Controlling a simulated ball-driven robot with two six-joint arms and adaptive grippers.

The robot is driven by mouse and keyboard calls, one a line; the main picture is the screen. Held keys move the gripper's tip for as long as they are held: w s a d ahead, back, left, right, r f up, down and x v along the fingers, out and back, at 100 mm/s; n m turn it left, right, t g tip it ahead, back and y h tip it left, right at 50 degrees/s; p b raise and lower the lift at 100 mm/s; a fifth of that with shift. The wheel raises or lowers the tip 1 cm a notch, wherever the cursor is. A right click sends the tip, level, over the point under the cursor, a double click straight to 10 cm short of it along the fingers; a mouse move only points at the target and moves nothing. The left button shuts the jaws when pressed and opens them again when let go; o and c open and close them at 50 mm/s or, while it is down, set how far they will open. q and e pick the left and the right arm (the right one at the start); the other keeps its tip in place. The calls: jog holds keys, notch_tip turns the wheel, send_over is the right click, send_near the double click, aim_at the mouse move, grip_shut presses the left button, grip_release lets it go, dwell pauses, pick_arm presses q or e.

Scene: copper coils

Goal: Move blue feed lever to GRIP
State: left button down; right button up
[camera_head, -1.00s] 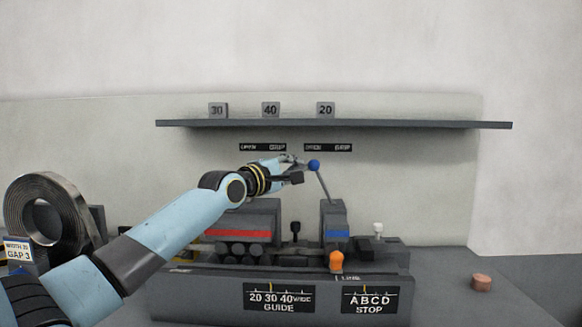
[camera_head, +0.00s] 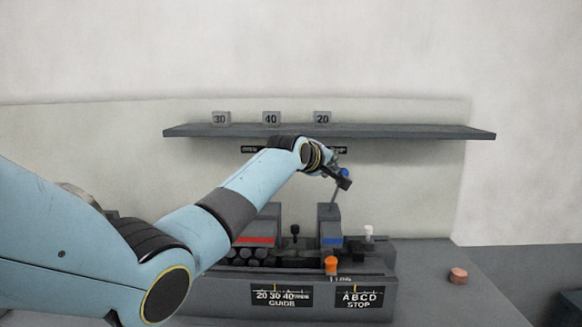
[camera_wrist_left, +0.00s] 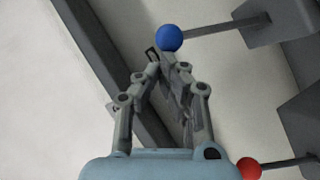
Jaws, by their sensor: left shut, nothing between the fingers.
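The blue feed lever has a blue ball knob (camera_head: 343,173) on a thin shaft above the block with a blue stripe (camera_head: 331,241). The shaft leans to the right, toward the GRIP end of the label above it. My left gripper (camera_head: 342,181) is shut and empty at the knob, partly covering it and the label. In the left wrist view the shut fingertips (camera_wrist_left: 167,62) sit right beside the blue knob (camera_wrist_left: 169,38); whether they touch is hard to tell. My right gripper is not in view.
A red knob (camera_wrist_left: 248,168) on another lever shows in the left wrist view. A shelf (camera_head: 400,131) with blocks 30, 40 and 20 runs behind. An orange knob (camera_head: 331,264) and a white knob (camera_head: 368,231) are on the machine. A copper piece (camera_head: 458,275) lies at right.

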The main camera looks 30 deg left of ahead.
pick_arm(q)
jog(key=shift+w+d+f, duration=0.1)
jog(key=shift+w+d, duration=0.2)
jog(key=shift+d, duration=0.25)
jog(key=shift+w+d+f, duration=0.1)
jog(key=shift+w+d, duration=0.2)
jog(key=shift+d, duration=0.25)
jog(key=shift+d, duration=0.1)
jog(key=shift+p, duration=0.3)
